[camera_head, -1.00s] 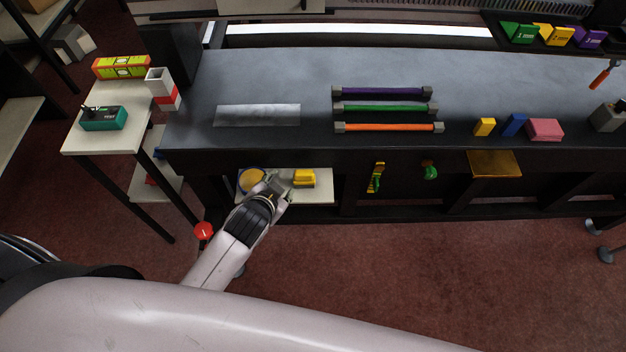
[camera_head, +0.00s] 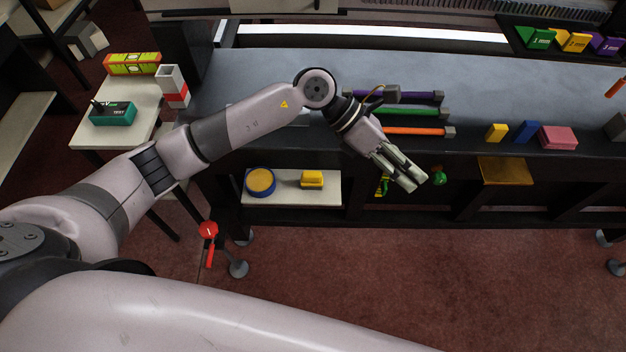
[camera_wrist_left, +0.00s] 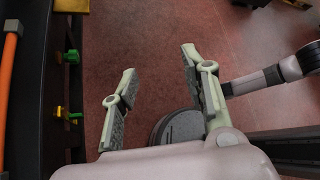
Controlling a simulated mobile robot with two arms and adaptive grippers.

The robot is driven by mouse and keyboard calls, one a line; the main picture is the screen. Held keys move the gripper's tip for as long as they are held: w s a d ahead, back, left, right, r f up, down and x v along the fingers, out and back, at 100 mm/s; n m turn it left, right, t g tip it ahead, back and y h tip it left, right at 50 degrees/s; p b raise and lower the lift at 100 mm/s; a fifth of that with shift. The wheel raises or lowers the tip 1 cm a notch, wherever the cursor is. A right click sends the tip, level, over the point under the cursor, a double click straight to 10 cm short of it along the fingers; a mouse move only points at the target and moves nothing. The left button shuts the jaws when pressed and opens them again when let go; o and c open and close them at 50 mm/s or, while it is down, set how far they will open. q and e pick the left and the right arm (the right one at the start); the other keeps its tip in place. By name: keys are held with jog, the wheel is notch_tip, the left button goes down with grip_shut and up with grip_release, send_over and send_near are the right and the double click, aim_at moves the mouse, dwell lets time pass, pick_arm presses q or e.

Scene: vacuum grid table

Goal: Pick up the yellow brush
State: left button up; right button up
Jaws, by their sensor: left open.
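The yellow brush (camera_head: 312,179), seen as a small yellow block-like thing, lies on the pale low shelf (camera_head: 290,199) under the table's front edge. It is not visible in the left wrist view. My left gripper (camera_head: 417,182) is up and to the right of it, in front of the table edge, pointing down and to the right. In the left wrist view its two fingers (camera_wrist_left: 158,62) are spread apart with nothing between them but the floor behind. My right gripper is not in view.
A blue-rimmed yellow round thing (camera_head: 261,182) lies left of the brush. Purple, green and orange bars (camera_head: 415,131) lie on the dark table under my arm. A green hanging thing (camera_head: 438,175) is near my fingertips. The red floor in front is mostly clear.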

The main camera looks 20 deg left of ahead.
pick_arm(q)
jog(key=w+a+f+m+y, duration=0.1)
jog(key=w+a+f+y, duration=0.15)
jog(key=a, duration=0.25)
jog(key=w+a+f+m+y, duration=0.1)
jog(key=a+y, duration=0.3)
jog(key=a, duration=0.1)
jog(key=t+y, duration=0.1)
jog(key=y, duration=0.4)
send_over(312, 173)
jog(key=f+b, duration=0.3)
jog(key=f, duration=0.2)
jog(key=f+b, duration=0.3)
jog(key=f, duration=0.2)
jog(key=shift+w+a+f, duration=0.1)
jog(key=shift+w+f, duration=0.1)
jog(key=shift+f, duration=0.05)
jog(key=f+b, duration=0.1)
jog(key=f, duration=0.1)
jog(key=f+b, duration=0.1)
jog(key=f, duration=0.2)
jog(key=shift+s+f+b, duration=0.25)
jog(key=shift+f+b, duration=0.15)
jog(key=shift+f, duration=0.4)
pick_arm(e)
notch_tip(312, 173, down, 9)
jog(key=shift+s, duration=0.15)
